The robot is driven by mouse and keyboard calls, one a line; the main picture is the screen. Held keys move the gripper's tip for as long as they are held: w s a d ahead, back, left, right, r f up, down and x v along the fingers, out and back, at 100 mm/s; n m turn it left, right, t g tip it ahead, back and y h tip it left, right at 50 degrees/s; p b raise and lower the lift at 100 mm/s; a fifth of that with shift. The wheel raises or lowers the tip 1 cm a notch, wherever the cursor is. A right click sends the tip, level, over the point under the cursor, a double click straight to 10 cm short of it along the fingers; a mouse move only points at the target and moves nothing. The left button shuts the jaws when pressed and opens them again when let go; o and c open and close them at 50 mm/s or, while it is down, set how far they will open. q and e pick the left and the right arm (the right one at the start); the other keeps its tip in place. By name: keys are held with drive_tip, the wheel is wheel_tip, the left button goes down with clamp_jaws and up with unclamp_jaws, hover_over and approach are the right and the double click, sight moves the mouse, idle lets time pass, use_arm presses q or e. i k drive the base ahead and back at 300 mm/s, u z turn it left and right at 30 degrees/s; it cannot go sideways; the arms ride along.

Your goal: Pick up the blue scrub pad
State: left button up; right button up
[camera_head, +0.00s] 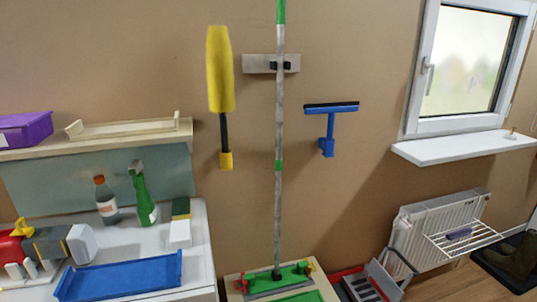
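A small dark blue-purple pad (458,234) lies on a white wire rack (478,240) at the right, in front of the radiator. It looks like the scrub pad, but it is too small to be sure. No other clearly blue pad shows. Neither of my grippers is in view.
A white radiator (432,236) stands under the windowsill (465,147). A grey caddy (370,283) and a dark tray with boots (515,258) are on the floor nearby. A mop (278,140) stands in the middle. A counter (203,262) at left holds bottles, sponges and a blue tray (120,277).

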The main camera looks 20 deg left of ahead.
sight(100, 283)
drive_tip(key=u, duration=1)
drive_tip(key=i, duration=0.9)
drive_tip(key=u, duration=0.75)
